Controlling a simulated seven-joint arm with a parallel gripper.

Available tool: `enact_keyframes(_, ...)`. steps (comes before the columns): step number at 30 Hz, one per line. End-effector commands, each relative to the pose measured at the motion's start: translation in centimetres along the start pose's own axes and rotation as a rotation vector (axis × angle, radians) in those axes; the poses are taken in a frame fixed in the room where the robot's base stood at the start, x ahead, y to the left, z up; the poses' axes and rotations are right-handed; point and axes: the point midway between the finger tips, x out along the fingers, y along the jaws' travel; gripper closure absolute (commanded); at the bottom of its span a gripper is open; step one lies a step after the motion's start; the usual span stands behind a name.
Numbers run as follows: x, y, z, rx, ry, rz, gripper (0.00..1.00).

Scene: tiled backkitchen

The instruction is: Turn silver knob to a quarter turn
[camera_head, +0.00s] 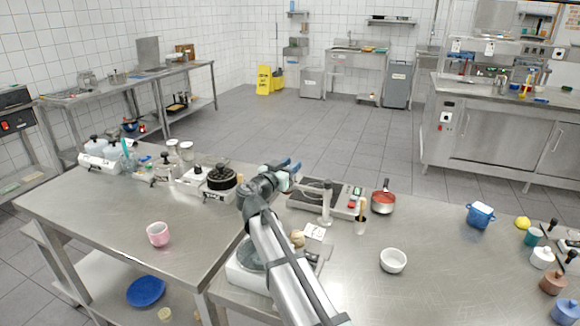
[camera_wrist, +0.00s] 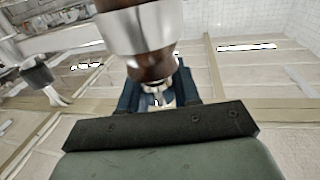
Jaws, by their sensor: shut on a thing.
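My gripper (camera_head: 283,167) is raised over the back edge of the middle steel table, left of the black hotplate (camera_head: 318,194). In the wrist view my gripper (camera_wrist: 158,95) has its blue fingers closed in around the narrow lower end of a silver-and-brown object (camera_wrist: 150,30). That object has a shiny metal upper part and a brown rounded lower part. Its top is cut off by the frame, and the exact contact is partly hidden. I cannot tell whether it is the silver knob. No silver knob stands out clearly in the head view.
A black pot (camera_head: 221,179) sits on a white-bodied cooker to the left. A pan of red sauce (camera_head: 383,203) is right of the hotplate, near a white bowl (camera_head: 393,261). The steel tabletop around the bowl is clear.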

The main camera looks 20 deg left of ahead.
Motion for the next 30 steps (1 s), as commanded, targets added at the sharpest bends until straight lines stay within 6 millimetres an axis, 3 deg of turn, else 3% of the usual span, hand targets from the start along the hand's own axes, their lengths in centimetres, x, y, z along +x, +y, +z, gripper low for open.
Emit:
enact_keyframes(5, -0.01, 0.04, 0.0, 0.0, 0.0, 0.001, 0.99)
enact_keyframes(17, 0.08, -0.04, 0.01, 0.0, -0.001, 0.09, 0.99)
enact_keyframes(30, 0.0, 0.3, 0.0, 0.0, 0.0, 0.459, 0.99)
